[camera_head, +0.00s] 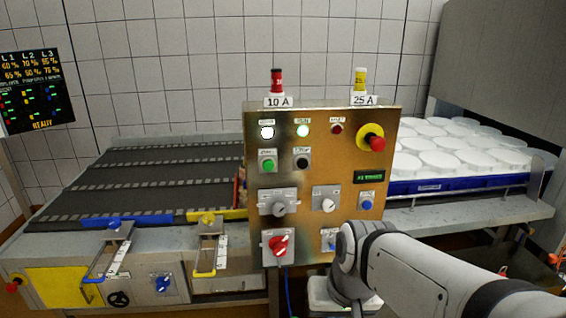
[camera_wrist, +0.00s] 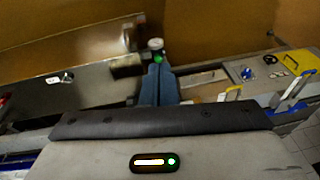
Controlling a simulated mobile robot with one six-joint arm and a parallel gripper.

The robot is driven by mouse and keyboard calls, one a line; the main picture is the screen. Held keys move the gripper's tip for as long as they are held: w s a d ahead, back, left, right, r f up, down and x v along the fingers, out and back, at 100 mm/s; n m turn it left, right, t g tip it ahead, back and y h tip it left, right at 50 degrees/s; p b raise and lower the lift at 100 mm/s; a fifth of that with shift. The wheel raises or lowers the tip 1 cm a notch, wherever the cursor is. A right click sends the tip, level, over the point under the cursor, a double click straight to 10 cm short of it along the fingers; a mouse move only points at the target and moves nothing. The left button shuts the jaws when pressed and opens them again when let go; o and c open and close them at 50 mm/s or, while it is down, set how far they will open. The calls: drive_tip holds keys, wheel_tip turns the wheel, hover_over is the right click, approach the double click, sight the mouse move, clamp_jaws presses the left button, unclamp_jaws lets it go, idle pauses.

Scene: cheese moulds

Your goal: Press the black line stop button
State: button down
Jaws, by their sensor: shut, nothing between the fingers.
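I cannot make out the black button in the wrist view. My gripper does not show in the head view, where my arm fills the lower right.
A conveyor (camera_head: 150,180) lies left. White moulds (camera_head: 460,145) in a blue tray (camera_head: 450,185) stand right.

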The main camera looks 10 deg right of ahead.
sight(302, 163)
drive_tip(key=w+a+r+m+t+y+p, duration=0.2)
drive_tip(key=w+a+r+m+y+p, duration=0.15)
drive_tip(key=w+r+m+y, duration=0.5)
drive_tip(key=w+d+r+m+t+p, duration=0.1)
drive_tip(key=w+d+r+m+t, duration=0.1)
drive_tip(key=w, duration=0.4)
drive_tip(key=w+d+r+m+t+h+p, duration=0.1)
drive_tip(key=w+d+r+m+t+p, duration=0.1)
drive_tip(key=w, duration=0.5)
drive_tip(key=shift+d+r+t, duration=0.7)
drive_tip(key=shift+d+t, duration=0.1)
drive_tip(key=shift+w+p, duration=0.85)
drive_tip(key=shift+w, duration=3.55)
